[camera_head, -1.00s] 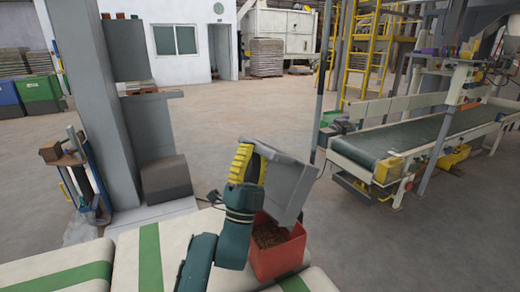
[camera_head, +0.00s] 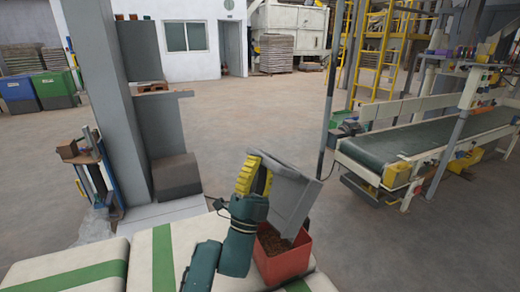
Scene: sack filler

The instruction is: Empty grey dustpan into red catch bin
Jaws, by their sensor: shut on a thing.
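The grey dustpan (camera_head: 295,200) is held tilted steeply over the red catch bin (camera_head: 285,264), its lower edge down at the bin's opening. The bin stands on the white sacks in front of me, with brown material (camera_head: 271,240) inside. My gripper (camera_head: 254,175), with yellow fingers, is shut on the dustpan at its upper left. The fingertips and the grip point are partly hidden. I cannot tell whether the dustpan touches the bin rim or whether anything is left in the pan.
White sacks with green stripes (camera_head: 150,256) fill the near foreground. A grey column (camera_head: 112,80) and a rack (camera_head: 92,170) stand at the left. A conveyor (camera_head: 430,140) runs along the right. The floor between is clear.

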